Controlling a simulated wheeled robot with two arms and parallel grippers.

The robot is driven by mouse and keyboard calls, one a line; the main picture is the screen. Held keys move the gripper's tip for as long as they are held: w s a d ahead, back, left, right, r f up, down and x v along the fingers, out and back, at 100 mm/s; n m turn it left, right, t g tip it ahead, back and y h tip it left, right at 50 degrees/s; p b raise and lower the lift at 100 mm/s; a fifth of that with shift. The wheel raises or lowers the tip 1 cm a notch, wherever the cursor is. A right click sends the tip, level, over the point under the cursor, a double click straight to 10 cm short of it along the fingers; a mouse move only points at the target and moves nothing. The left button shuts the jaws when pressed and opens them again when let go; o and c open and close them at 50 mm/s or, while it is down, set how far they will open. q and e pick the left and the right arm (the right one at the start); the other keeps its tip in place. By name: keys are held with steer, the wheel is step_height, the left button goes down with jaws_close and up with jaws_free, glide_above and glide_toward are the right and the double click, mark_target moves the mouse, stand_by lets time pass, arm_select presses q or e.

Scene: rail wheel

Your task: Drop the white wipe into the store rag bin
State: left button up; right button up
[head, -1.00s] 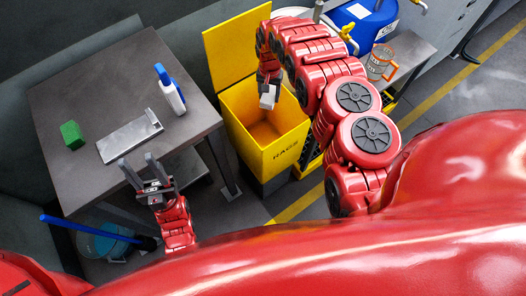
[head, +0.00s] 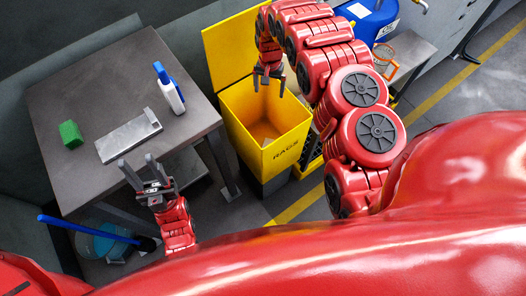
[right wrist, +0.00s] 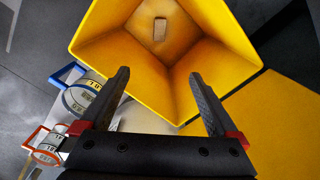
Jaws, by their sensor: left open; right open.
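The yellow rag bin (head: 283,150) marked RAGS stands open in the middle of the head view, its lid (head: 235,45) raised. In the right wrist view I look into the bin (right wrist: 110,45). The wipe (right wrist: 160,29), a small pale block there, lies on the bin's floor, apart from my fingers. My right gripper (head: 268,84) is open and empty above the bin opening; its spread fingers (right wrist: 158,80) also show in the right wrist view. My left gripper (head: 138,168) is open and empty by the table's front edge.
The grey table (head: 95,100) at left holds a green block (head: 71,134), a metal plate (head: 128,137) and a white-blue bottle (head: 170,90). A blue drum (head: 372,20) and an orange-handled container (head: 384,60) stand right of the bin. A bucket (head: 105,243) is on the floor.

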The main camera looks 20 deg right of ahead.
step_height(320, 180, up, 14)
steer(key=p, duration=0.8)
steer(key=shift+r, duration=0.25)
